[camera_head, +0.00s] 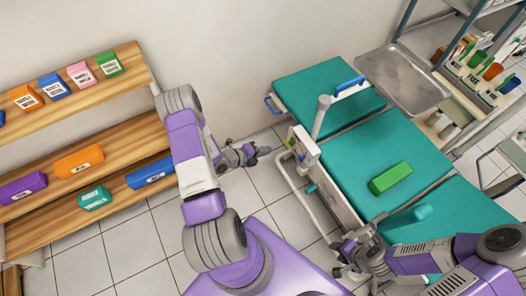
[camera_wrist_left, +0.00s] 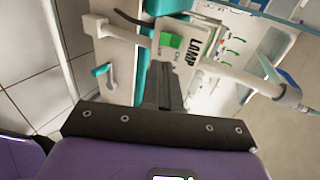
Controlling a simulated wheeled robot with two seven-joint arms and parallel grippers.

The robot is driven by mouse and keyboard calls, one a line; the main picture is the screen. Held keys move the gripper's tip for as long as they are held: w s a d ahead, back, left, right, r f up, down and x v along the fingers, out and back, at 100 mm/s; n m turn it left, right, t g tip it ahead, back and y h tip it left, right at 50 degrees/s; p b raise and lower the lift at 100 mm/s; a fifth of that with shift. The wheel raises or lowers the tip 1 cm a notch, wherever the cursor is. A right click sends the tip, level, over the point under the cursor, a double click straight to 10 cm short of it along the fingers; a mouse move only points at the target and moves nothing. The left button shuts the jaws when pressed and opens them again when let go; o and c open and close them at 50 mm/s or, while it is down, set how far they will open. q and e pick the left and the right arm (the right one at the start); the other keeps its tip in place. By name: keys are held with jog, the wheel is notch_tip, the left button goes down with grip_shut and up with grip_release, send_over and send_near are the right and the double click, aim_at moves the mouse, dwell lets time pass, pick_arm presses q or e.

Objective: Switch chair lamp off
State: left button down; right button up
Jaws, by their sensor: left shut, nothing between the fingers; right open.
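The lamp switch box (camera_head: 301,145) is a pale panel on the near side of the teal dental chair (camera_head: 370,150), by the foot of a white post (camera_head: 320,117). In the left wrist view the panel (camera_wrist_left: 197,50) reads LAMP and carries a green switch (camera_wrist_left: 172,41). My left gripper (camera_head: 262,152) is shut and empty, pointing at the box from the left. In its wrist view the closed fingers (camera_wrist_left: 163,72) are just below the green switch; I cannot tell whether they touch the panel. My right gripper (camera_head: 346,258) is open beside the chair's lower side.
A wooden shelf (camera_head: 75,135) with coloured boxes is at left. Open tiled floor (camera_head: 255,190) lies between shelf and chair.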

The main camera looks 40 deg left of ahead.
aim_at(292, 142)
pick_arm(q)
jog(key=b+x, duration=0.2)
jog(key=x, duration=0.8)
jog(key=shift+f, duration=0.1)
jog(key=shift+w+f+t+b, duration=0.15)
jog(key=shift+w+t+b, duration=0.15)
jog(key=shift+b, duration=0.55)
